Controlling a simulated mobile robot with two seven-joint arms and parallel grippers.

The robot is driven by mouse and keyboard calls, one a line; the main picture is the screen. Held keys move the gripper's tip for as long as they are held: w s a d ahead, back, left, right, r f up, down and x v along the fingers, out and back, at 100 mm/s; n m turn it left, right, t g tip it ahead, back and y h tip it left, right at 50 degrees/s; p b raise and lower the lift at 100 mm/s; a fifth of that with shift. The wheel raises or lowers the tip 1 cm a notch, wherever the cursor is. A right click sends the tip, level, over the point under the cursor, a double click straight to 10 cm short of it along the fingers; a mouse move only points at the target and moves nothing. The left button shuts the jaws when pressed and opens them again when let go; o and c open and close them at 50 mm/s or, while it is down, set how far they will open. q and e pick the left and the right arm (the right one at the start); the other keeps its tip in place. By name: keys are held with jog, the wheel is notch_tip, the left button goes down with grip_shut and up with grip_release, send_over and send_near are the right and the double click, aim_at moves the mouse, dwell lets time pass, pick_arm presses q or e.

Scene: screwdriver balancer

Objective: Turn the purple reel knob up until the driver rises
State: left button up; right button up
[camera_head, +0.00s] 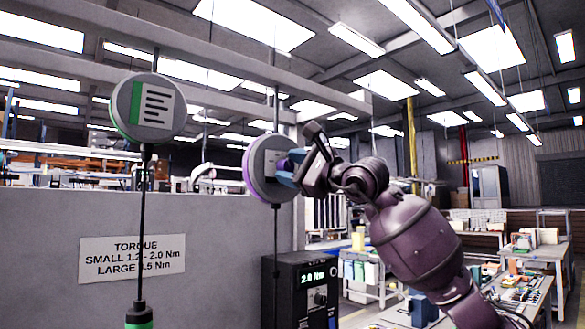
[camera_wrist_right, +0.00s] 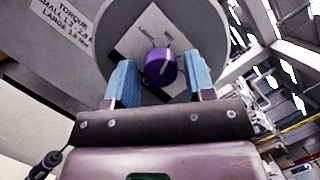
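The reel with the purple rim (camera_head: 250,172) hangs near the middle of the head view, partly covered by my right gripper (camera_head: 291,168). In the right wrist view, the purple knob (camera_wrist_right: 161,68) sits on the reel's pale label plate (camera_wrist_right: 137,45). My right gripper's blue fingers (camera_wrist_right: 160,62) stand open, one on each side of the knob, with a visible gap on both sides. A dark driver with a purple band (camera_wrist_right: 47,162) shows at the lower left of the wrist view. In the head view only the reel's cable (camera_head: 276,238) shows below. My left gripper is out of view.
A green-rimmed reel (camera_head: 148,107) hangs at the left, with a green driver (camera_head: 139,316) below. A grey panel with a torque sign (camera_head: 132,258) stands behind. A black box reading 2.0 Nm (camera_head: 300,290) stands below the purple reel. Workbenches fill the right.

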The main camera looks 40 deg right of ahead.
jog(key=c, duration=0.7)
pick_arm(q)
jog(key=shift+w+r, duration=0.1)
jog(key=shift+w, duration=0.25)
pick_arm(e)
jog(key=shift+o, duration=0.2)
jog(key=shift+f+m, duration=0.1)
jog(key=shift+m, duration=0.3)
jog(key=shift+m+t+h+b, duration=0.3)
jog(key=shift+m+b, duration=0.25)
jog(key=shift+m, duration=0.25)
jog(key=shift+a+f+m+h+b, duration=0.1)
jog(key=shift+m+h+b, duration=0.2)
jog(key=shift+m, duration=0.7)
jog(key=m+t+h, duration=0.1)
jog(key=m, duration=0.3)
jog(key=shift+h, duration=0.4)
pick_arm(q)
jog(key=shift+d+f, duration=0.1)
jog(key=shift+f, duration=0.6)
pick_arm(e)
jog(key=shift+m+h, duration=0.6)
jog(key=shift+m, duration=0.8)
